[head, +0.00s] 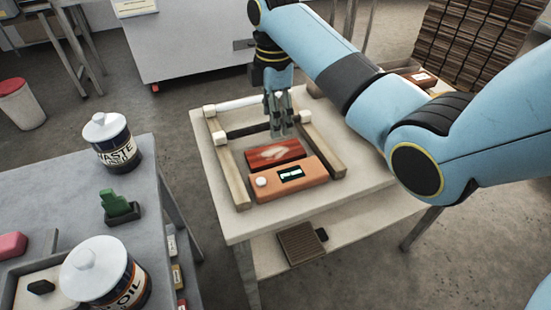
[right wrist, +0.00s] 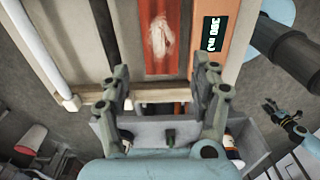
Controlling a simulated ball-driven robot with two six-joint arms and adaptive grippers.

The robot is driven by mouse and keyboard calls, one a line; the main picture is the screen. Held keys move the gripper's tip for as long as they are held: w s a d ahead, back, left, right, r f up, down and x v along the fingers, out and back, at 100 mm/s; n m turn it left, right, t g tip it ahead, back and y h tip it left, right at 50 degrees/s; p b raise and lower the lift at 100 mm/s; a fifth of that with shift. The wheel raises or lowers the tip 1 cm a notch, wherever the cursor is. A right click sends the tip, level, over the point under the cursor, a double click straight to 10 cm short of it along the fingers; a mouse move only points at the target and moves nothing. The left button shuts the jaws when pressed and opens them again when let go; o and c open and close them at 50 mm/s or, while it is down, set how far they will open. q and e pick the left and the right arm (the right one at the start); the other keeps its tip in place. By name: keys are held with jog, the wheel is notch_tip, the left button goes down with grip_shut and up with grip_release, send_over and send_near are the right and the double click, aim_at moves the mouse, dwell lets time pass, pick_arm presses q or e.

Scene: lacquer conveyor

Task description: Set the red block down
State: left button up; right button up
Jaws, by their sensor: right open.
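The red block (head: 275,155) has a pale smear on its top. It lies on the white table inside the wooden frame, right behind the orange device. It also shows in the right wrist view (right wrist: 162,35) at the top centre. My right gripper (head: 281,133) is open and empty, pointing down by the block's far edge. In the right wrist view its two fingers (right wrist: 160,85) are spread wide, with nothing between them. A small blue and dark shape at the right of that view looks like my left gripper (right wrist: 285,118); its jaws cannot be made out.
The orange device (head: 293,178) has a lit display and a white knob. The wooden frame (head: 323,150) has rails on both sides and bars behind. A grey bench (head: 165,215) at the left holds a waste can (head: 112,146) and an oil can (head: 103,275).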

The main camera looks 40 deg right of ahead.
send_over(276, 152)
notch_tip(276, 152, down, 4)
jog(key=shift+f, duration=0.2)
jog(key=shift+a+f, duration=0.15)
jog(key=shift+f, duration=0.45)
notch_tip(276, 152, down, 5)
jog(key=shift+r, duration=0.1)
jog(key=c, duration=1)
